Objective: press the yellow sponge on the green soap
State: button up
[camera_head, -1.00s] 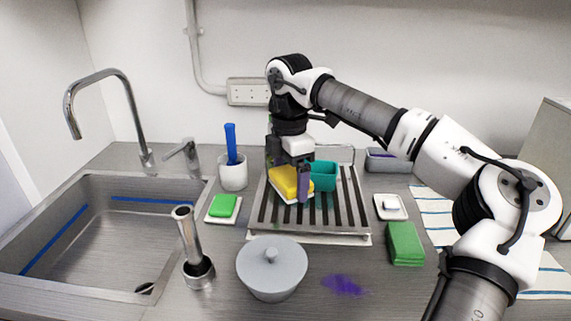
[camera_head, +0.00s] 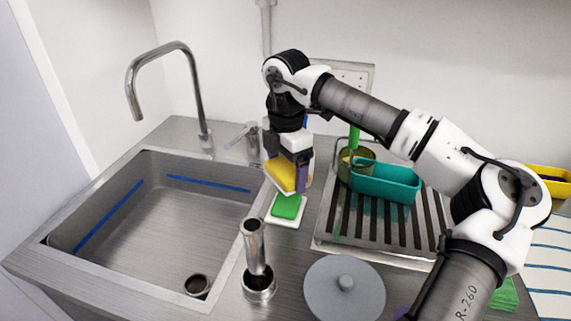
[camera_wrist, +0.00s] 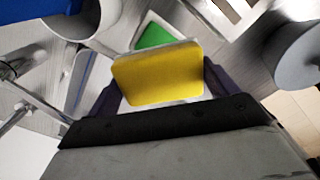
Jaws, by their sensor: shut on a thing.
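The yellow sponge (camera_head: 280,174) has a pale layer on its underside. My gripper (camera_head: 288,176) is shut on it and holds it in the air. In the wrist view the sponge (camera_wrist: 158,76) sits between the two purple fingers. The green soap (camera_head: 287,206) lies on a white dish (camera_head: 285,220) beside the sink, just below and slightly in front of the sponge in the head view. In the wrist view the soap (camera_wrist: 154,37) is partly hidden behind the sponge. The sponge looks apart from the soap.
The sink (camera_head: 150,225) is left of the soap. A metal cylinder tool (camera_head: 255,265) and a grey lid with a knob (camera_head: 345,290) stand in front. A drying rack (camera_head: 385,222) with a teal container (camera_head: 385,184) is to the right. A soap dispenser (camera_head: 250,138) stands behind.

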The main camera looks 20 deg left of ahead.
aim_at(286, 202)
jog(key=shift+f+b, duration=1.55)
jog(key=shift+f, duration=1.4)
jog(key=shift+s+f+b, duration=0.1)
jog(key=shift+f+b, duration=0.45)
jog(key=shift+b, duration=0.15)
jog(key=shift+r, duration=0.1)
jog(key=shift+r+p, duration=1.85)
jog(key=shift+r, duration=1.6)
